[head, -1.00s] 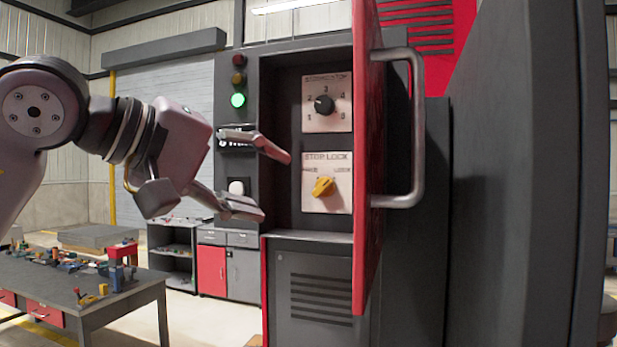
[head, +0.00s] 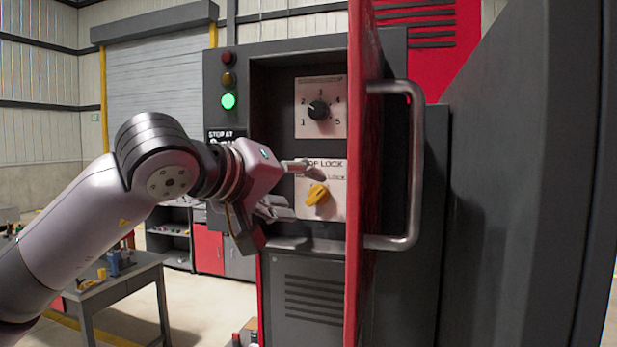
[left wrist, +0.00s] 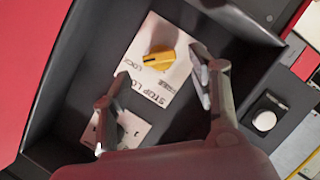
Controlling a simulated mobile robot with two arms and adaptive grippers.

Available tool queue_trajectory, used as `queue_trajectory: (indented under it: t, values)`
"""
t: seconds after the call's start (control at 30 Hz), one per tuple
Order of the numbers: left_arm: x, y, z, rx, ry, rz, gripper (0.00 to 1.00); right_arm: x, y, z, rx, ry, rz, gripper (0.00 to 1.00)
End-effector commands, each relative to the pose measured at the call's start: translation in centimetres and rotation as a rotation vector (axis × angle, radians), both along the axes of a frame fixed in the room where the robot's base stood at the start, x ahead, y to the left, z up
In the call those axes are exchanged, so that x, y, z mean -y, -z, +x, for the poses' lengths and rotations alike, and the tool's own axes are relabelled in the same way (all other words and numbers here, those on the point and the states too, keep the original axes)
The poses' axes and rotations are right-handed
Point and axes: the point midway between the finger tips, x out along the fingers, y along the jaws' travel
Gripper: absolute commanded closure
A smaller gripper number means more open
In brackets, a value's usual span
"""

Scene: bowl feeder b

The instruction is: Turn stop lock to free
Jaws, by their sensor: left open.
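The stop lock is a yellow knob (head: 317,194) on a white plate (head: 334,211) marked STOP LOCK, inside the open cabinet recess. Its narrow end tilts up and right in the head view, toward the word LOCK; the left label is covered by my finger. My left gripper (head: 303,193) is open and empty, at the recess just left of the knob, its upper finger overlapping the plate in the picture. In the left wrist view the knob (left wrist: 158,60) shows beyond and between the spread fingers (left wrist: 159,80), with no visible contact. My right gripper is not in view.
The red door (head: 363,190) with its grey handle (head: 416,165) stands open, close to the right of the knob. A black numbered dial (head: 318,110) sits above. A green lamp (head: 228,101) glows at left. A white button (left wrist: 264,120) shows in the wrist view. A workbench (head: 115,285) stands behind left.

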Motion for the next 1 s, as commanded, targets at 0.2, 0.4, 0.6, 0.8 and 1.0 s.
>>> queue_trajectory:
  t: [0.2,0.4,0.6,0.8,1.0]
  values:
    - [1.6,0.6,2.3,-0.002,0.0,-0.001,0.45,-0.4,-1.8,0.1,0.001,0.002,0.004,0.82]
    - [2.0,1.0,2.9,0.0,0.0,-0.001,0.45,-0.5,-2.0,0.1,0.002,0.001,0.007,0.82]
    - [2.0,1.0,2.9,0.0,0.0,-0.001,0.45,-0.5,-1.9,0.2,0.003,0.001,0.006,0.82]
    - [1.9,1.0,2.9,-0.001,0.0,-0.001,0.59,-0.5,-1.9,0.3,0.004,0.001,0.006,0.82]
    - [1.9,1.0,2.9,-0.001,0.0,-0.001,0.72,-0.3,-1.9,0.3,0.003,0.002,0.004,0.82]
